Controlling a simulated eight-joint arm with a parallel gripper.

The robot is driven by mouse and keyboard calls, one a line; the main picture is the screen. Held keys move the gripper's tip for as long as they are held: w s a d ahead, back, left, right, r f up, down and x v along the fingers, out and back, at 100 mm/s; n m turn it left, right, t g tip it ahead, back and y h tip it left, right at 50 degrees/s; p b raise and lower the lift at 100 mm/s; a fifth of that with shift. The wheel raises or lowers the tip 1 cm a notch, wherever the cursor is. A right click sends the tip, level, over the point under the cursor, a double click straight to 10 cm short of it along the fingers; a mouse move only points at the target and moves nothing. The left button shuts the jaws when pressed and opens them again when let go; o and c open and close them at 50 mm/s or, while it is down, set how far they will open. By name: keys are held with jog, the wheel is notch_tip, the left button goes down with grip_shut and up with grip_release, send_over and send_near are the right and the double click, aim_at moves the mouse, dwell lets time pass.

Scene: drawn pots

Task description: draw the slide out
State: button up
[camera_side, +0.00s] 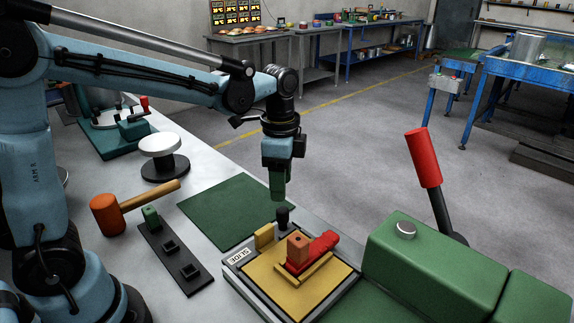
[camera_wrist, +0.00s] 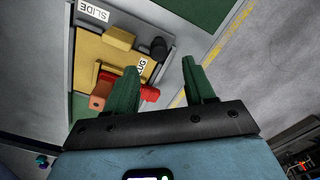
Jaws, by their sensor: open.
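The fixture is a grey-framed base (camera_side: 234,275) with a yellow plate on top. A white label reading SLIDE lies on its edge, and a small yellow block (camera_side: 264,237) stands beside that label; they also show in the wrist view, the block (camera_wrist: 120,37) near the top. A black knob (camera_side: 283,216) stands next to the block. A red piece (camera_side: 322,246) and an orange block (camera_side: 297,247) sit on the plate. My gripper (camera_side: 278,194) is open and empty above the fixture's back edge, over the black knob in the side view. Its green fingers (camera_wrist: 160,68) are spread apart.
A green mat (camera_side: 225,207) lies left of the fixture. A mallet (camera_side: 130,207), a dark rack (camera_side: 172,255) and a white-topped stand (camera_side: 162,155) are further left. A large green housing (camera_side: 430,258) with a red-handled lever (camera_side: 424,160) stands at the right.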

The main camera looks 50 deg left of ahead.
jog(key=shift+r, duration=2.25)
jog(key=s+a+f+n+t, duration=0.2)
jog(key=s+f+n+t, duration=0.1)
jog(key=s+n+t, duration=0.4)
jog(key=s+n, duration=0.2)
jog(key=n, duration=0.1)
jog(key=shift+s+a+n, duration=0.15)
jog(key=shift+a+n, duration=0.15)
jog(key=shift+n, duration=0.1)
